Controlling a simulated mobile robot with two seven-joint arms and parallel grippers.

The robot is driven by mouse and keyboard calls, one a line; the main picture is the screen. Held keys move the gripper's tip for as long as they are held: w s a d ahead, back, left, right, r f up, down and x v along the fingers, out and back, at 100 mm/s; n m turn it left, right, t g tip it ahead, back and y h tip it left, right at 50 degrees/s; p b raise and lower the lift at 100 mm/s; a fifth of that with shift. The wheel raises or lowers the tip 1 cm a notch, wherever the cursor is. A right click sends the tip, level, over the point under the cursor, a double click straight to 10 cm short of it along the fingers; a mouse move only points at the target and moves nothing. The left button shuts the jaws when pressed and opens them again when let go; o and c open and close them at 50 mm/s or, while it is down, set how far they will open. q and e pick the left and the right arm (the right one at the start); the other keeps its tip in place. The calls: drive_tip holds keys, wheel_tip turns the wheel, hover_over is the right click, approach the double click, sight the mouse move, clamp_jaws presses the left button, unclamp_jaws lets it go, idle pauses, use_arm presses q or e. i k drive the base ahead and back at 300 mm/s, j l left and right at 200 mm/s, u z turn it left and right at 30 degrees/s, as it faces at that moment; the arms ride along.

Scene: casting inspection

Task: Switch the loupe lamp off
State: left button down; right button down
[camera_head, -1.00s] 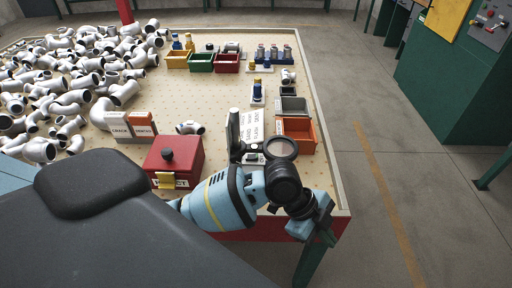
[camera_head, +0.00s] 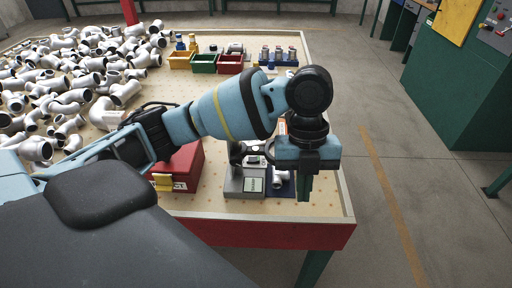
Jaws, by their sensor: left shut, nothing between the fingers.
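The loupe lamp is mostly hidden behind my left arm. A dark upright part (camera_head: 236,152), perhaps its stand, shows below the arm. Its round lens and its switch cannot be made out. My left gripper (camera_head: 304,190) is shut and empty, pointing down near the table's front right corner, to the right of the grey device. My right gripper is not in view.
A grey device with a small pale display (camera_head: 254,184) stands near the front edge. A white fitting (camera_head: 280,178) lies on a dark blue mat beside it. A red box (camera_head: 185,169) is left. Several loose fittings (camera_head: 70,80) cover the table's left.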

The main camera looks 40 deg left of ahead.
sight(250, 160)
drive_tip(key=i+j, duration=0.15)
drive_tip(key=j, duration=0.15)
drive_tip(key=i+j, duration=0.1)
drive_tip(key=j, duration=0.2)
drive_tip(key=i+j, duration=0.15)
drive_tip(key=j, duration=0.15)
drive_tip(key=i+j, duration=0.15)
drive_tip(key=j, duration=0.15)
